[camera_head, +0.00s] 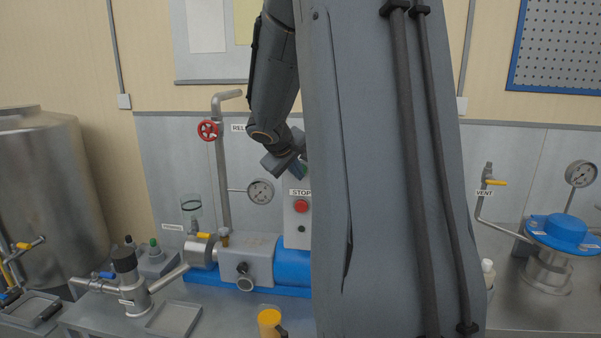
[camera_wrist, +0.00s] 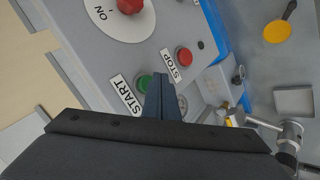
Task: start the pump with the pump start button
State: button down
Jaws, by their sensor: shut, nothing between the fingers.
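The green start button (camera_wrist: 145,83) sits beside its START label in the wrist view, on a grey panel. The red stop button (camera_wrist: 184,57) with its STOP label is next to it; it also shows in the head view (camera_head: 301,206) on the upright panel above the blue pump motor (camera_head: 291,268). My gripper (camera_wrist: 162,82) is shut and empty. Its fingers appear right beside the green button and overlap its edge in the wrist view; I cannot tell whether they touch it. In the head view my gripper (camera_head: 298,168) is at the panel's top, mostly hiding the start button.
A red rotary knob (camera_wrist: 130,5) on a white ON plate is on the same panel. A red valve wheel (camera_head: 208,130) and a gauge (camera_head: 261,191) stand left of the panel. A yellow cup (camera_head: 269,321) is on the bench front. My own column hides the bench's middle right.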

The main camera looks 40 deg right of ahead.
jog(key=shift+w+d, duration=0.1)
jog(key=shift+w, duration=0.05)
dwell(0.8)
jog(key=shift+w+d, duration=0.2)
jog(key=shift+d, duration=0.05)
jog(key=shift+w+d, duration=0.3)
jog(key=shift+d, duration=0.05)
dwell(0.9)
jog(key=shift+a+b, duration=0.1)
jog(key=shift+b, duration=0.25)
jog(key=shift+s+a+b, duration=0.4)
jog(key=shift+s+a, duration=0.2)
jog(key=shift+s+a+b, duration=1)
jog(key=shift+s+a, duration=0.6)
jog(key=shift+a, duration=0.3)
